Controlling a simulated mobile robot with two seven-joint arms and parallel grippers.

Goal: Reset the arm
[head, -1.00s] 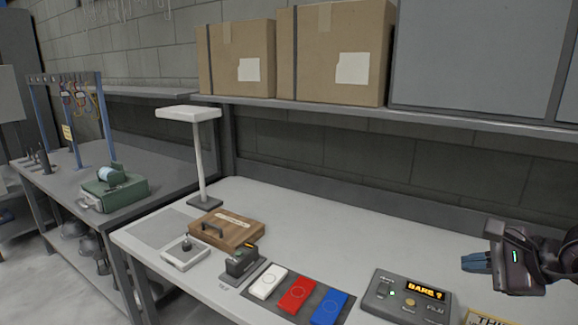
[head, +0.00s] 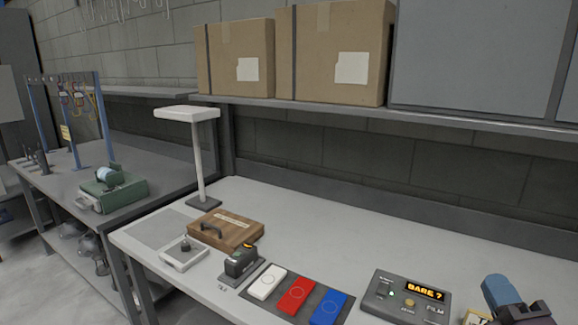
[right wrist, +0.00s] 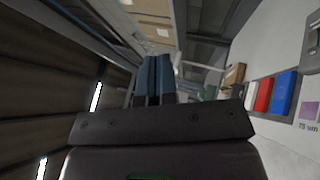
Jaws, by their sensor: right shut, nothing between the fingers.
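My right gripper (head: 497,285) shows at the lower right of the head view, above the right end of the light grey bench (head: 330,225). Its blue fingers are close together with nothing between them, as the right wrist view (right wrist: 155,78) also shows. It touches nothing that I can see. Most of the right arm is cut off by the frame edge. My left gripper is in neither view.
On the bench are a grey gauge box (head: 408,293) with a lit display, white (head: 266,283), red (head: 296,294) and blue (head: 328,306) blocks, a wooden case (head: 226,231) and a lamp (head: 200,155). Cardboard boxes (head: 333,50) stand on the shelf above. The bench's back strip is clear.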

